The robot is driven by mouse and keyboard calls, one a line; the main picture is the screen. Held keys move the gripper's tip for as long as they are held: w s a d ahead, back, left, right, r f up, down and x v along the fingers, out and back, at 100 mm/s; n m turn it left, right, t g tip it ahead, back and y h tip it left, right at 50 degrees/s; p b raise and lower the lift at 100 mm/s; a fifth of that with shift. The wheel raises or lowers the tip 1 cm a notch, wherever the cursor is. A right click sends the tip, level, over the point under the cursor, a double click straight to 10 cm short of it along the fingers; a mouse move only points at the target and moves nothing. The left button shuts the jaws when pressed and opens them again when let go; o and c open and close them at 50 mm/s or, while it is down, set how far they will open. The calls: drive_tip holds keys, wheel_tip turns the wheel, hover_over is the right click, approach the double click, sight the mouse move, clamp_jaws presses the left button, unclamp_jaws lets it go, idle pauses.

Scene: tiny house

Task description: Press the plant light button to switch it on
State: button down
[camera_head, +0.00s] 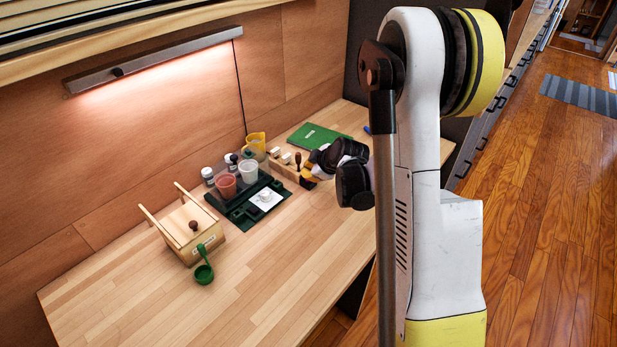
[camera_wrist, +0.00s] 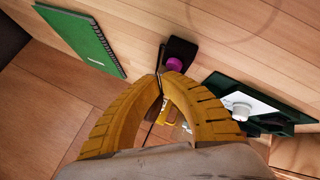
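A small black box with a round magenta button (camera_wrist: 174,64) lies on the wooden table in the wrist view. I take it for the plant light button; no label on it can be read. My gripper (camera_wrist: 161,76) has two curved yellow fingers, with tips together and nothing held between them. The tips appear just beside the button; contact cannot be told. In the head view my gripper (camera_head: 307,178) is low over the table's far part, partly behind my arm, and the button is hidden there. A wall lamp bar (camera_head: 165,60) with a dark knob glows warm white.
A green notebook (camera_head: 318,136) lies behind my gripper. A dark green tray (camera_head: 240,215) with cups (camera_head: 225,184) stands to its left, near a yellow jug (camera_head: 256,142). A wooden box (camera_head: 192,232) and green scoop (camera_head: 204,272) are nearer. The table front (camera_head: 255,290) is clear.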

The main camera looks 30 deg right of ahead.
drive_tip(key=shift+f, duration=0.15)
drive_tip(key=shift+f, duration=0.3)
idle(0.5)
drive_tip(key=shift+r, duration=0.45)
drive_tip(key=shift+r+p, duration=2.15)
drive_tip(key=shift+r, duration=0.95)
drive_tip(key=shift+f, duration=0.1)
